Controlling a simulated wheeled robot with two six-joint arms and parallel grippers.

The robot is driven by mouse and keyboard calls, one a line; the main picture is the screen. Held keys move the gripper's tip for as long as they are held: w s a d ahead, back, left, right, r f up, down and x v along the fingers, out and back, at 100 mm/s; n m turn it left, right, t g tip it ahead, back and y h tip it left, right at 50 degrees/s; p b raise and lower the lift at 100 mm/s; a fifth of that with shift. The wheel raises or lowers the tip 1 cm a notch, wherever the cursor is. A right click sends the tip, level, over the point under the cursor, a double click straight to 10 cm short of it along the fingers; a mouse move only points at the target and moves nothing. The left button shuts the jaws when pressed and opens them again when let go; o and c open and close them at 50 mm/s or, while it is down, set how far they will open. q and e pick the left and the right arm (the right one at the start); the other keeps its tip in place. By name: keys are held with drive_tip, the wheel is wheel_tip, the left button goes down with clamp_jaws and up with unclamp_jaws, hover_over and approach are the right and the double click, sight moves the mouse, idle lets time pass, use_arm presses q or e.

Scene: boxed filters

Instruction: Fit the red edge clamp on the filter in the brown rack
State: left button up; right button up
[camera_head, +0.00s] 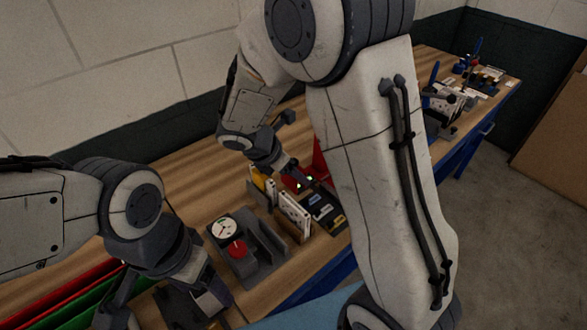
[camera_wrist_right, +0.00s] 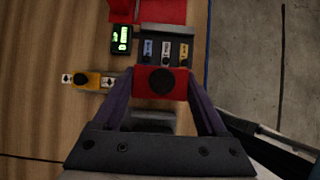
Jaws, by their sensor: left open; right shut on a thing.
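My right gripper (camera_wrist_right: 162,90) is shut on a red block with a round black knob, which I take for the red edge clamp (camera_wrist_right: 145,85). In the head view my right gripper (camera_head: 294,174) is at the back of the work area, behind a white-faced filter (camera_head: 294,212). The filter stands upright in what looks like the brown rack (camera_head: 302,238). The clamp is apart from the filter. My left gripper (camera_head: 197,298) is open and empty at the front left. My right arm hides part of the table.
A grey fixture (camera_head: 262,268) with a dial (camera_head: 226,228) and a red knob (camera_head: 237,248) stands left of the filter. A dark panel with coloured labels (camera_head: 324,211) lies to its right. Red and green bins (camera_head: 84,298) are at the lower left. A small green display (camera_wrist_right: 121,38) stands behind.

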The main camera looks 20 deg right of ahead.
drive_tip(key=b, duration=0.5)
hover_over(294, 205)
drive_tip(key=shift+w+f, duration=0.1)
drive_tip(key=shift+f, duration=3.5)
drive_tip(key=shift+f+b, duration=1.1)
drive_tip(key=shift+f, duration=0.4)
drive_tip(key=o, duration=1.3)
drive_tip(key=v, duration=1)
drive_tip(key=shift+a+r, duration=0.2)
drive_tip(key=shift+r, duration=0.1)
